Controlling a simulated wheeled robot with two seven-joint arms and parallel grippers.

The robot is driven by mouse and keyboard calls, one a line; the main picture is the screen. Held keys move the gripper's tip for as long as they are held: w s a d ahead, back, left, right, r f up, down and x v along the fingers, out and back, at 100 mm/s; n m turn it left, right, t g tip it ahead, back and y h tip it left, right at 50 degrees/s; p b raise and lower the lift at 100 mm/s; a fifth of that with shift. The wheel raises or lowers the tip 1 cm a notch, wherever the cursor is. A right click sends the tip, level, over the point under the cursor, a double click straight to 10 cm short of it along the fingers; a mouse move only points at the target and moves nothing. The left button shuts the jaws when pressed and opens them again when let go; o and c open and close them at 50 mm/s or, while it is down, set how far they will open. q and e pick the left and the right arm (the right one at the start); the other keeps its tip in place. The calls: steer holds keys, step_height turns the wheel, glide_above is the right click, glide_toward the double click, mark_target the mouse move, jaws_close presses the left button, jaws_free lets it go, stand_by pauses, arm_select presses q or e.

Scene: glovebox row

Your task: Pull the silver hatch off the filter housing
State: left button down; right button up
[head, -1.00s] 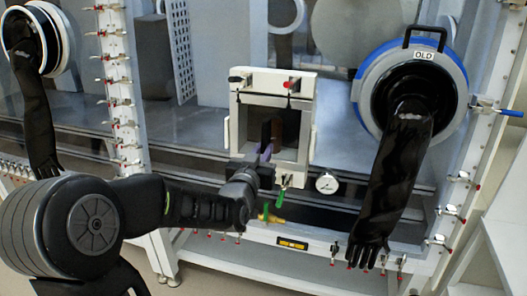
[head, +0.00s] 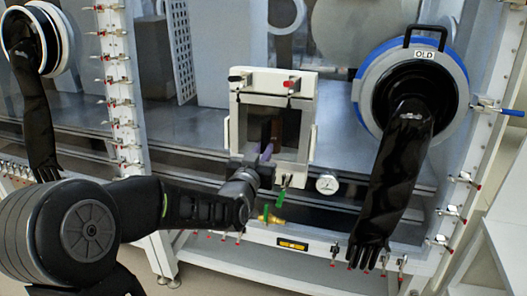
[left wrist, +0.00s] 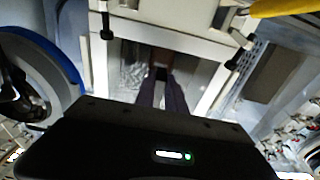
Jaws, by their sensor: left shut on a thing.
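The silver hatch (head: 289,125) is a shiny, reflective plate set inside this frame. It also shows beyond the fingers in the left wrist view (left wrist: 134,70). A black upright handle stands at its middle. My left gripper (head: 266,150) is in front of the housing with its fingers shut on this handle. The handle's lower part is hidden by the fingers. My right gripper is not in view.
A blue-ringed glove port (head: 363,105) marked OLD, with a hanging black glove (head: 395,175), is right of the housing. A round gauge (head: 327,184) and a green-handled valve (head: 281,197) sit below. Another black glove (head: 38,125) hangs at far left.

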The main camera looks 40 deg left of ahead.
arm_select(q)
steer(key=shift+s+d, duration=0.1)
steer(key=shift+s, duration=0.05)
steer(key=shift+s+d+r+b, duration=0.2)
steer(key=shift+s, duration=0.45)
steer(key=shift+s+d+r+b, duration=0.15)
steer(key=shift+s+d+b, duration=0.05)
steer(key=shift+s, duration=0.5)
steer(key=shift+s, duration=0.1)
steer(key=shift+v, duration=1.15)
steer(key=b+v, duration=0.1)
steer(key=v, duration=0.1)
steer(key=b+v, duration=0.1)
steer(key=b, duration=0.1)
steer(key=r+b+v, duration=0.1)
steer(key=b+v, duration=0.1)
steer(key=shift+s+d, duration=0.15)
steer(key=shift+s, duration=0.1)
